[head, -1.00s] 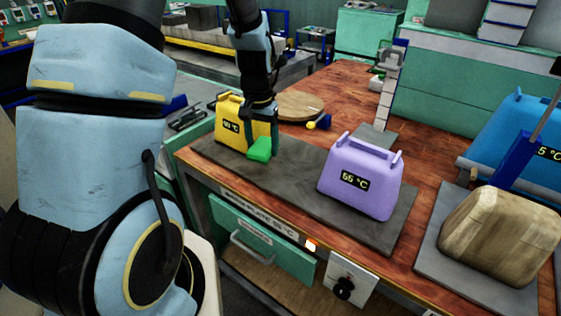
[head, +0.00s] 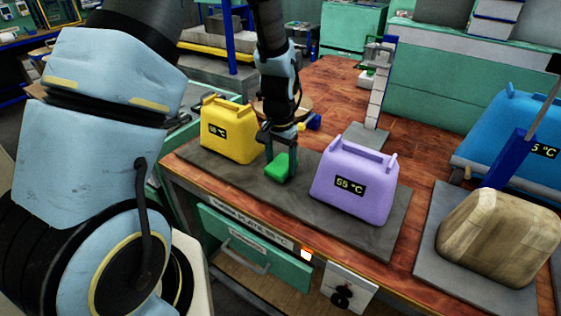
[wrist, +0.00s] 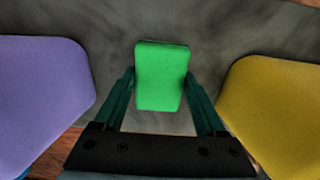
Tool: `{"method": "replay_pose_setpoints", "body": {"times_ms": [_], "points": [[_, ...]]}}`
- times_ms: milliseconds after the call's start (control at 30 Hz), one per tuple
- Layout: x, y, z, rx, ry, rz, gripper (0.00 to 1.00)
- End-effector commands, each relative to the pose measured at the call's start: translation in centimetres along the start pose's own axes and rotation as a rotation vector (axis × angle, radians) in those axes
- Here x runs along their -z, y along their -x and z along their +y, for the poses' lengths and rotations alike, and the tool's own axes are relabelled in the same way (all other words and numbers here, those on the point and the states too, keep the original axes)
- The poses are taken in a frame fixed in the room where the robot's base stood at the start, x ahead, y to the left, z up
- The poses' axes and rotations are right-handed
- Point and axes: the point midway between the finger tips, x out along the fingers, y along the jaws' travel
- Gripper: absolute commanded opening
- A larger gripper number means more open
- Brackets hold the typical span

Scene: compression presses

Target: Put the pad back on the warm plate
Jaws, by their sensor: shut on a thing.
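The pad looks to be the small bright green block (head: 280,167); it also shows in the wrist view (wrist: 161,76). My gripper (head: 281,160) is shut on it, pointing down, with one finger at each side in the wrist view (wrist: 160,90). The warm plate (head: 255,191) is the long dark grey slab along the table's front edge. The pad is over the plate between the yellow and purple cases. I cannot tell whether its underside touches the plate.
A yellow case (head: 230,130) stands close left of my gripper, and a purple case (head: 353,180) reading 55 °C stands to its right. Further right are a beige-brown lump (head: 500,235) on a grey slab and a blue case (head: 510,140). A round wooden board lies behind my gripper.

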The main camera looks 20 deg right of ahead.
Motion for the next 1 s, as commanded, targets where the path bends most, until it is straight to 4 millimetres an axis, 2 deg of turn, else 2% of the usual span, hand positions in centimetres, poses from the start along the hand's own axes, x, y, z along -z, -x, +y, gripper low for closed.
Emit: {"method": "replay_pose_setpoints", "body": {"times_ms": [100, 467, 500, 700, 1000], "points": [[-0.04, -0.71, 0.00, 0.000, 0.000, 0.000, 0.03], [-0.02, -1.19, 0.00, 0.000, 0.000, 0.001, 0.03], [-0.01, -1.04, -0.01, 0.000, 0.000, 0.001, 0.78], [-0.02, -1.01, 0.00, 0.000, 0.000, 0.001, 1.00], [0.00, -0.63, -0.01, 0.000, 0.000, 0.001, 1.00]]}}
